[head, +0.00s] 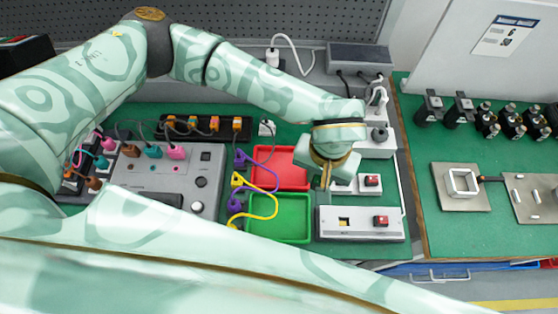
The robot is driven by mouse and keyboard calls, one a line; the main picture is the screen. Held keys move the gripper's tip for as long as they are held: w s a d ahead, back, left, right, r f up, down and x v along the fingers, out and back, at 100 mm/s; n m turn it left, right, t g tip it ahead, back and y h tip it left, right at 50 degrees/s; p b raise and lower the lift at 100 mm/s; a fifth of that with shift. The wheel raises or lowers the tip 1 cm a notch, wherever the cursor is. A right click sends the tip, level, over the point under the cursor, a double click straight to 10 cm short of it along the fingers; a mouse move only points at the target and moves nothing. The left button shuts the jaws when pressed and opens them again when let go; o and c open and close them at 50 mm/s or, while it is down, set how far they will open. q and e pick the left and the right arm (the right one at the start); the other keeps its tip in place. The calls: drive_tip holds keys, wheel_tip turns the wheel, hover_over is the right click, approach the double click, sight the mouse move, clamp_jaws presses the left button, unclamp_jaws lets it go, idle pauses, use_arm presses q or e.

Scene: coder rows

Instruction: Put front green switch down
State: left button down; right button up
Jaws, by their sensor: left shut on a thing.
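My left gripper (327,178) points down just right of the red tray (281,167), behind the front white switch box (330,232). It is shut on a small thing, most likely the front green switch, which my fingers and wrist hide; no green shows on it. The front box has a yellow and dark opening (344,222) at left and a red switch (381,221) at right. Behind it is another white unit (344,187) with a red switch (372,181), close to my fingers. My right gripper is out of view.
Purple and yellow cables (261,205) cross the trays' left side. A grey panel (160,178) with plugs stands further left. White sockets (377,143) stand behind my gripper.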

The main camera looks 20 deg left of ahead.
use_arm(q)
drive_tip(key=w+a+f, duration=0.2)
drive_tip(key=a, duration=0.1)
drive_tip(key=w+a+f, duration=0.2)
drive_tip(key=a+f, duration=0.1)
drive_tip(key=w+a+f+b, duration=0.1)
drive_tip(key=w+a+f, duration=0.1)
drive_tip(key=a+f, duration=0.1)
drive_tip(key=shift+w+a, duration=0.2)
drive_tip(key=shift+a, duration=0.1)
drive_tip(key=shift+w+a+f, duration=0.3)
drive_tip(key=shift+f, duration=0.25)
drive_tip(key=f, duration=0.3)
drive_tip(key=shift+w+a+f+b, duration=0.2)
drive_tip(key=shift+a+f+b, duration=0.05)
drive_tip(key=shift+f+b, duration=0.15)
drive_tip(key=shift+r, duration=0.1)
drive_tip(key=c, duration=1.6)
unclamp_jaws()
drive_tip(key=shift+f, duration=0.2)
drive_tip(key=shift+c, duration=0.2)
drive_tip(key=o, duration=0.4)
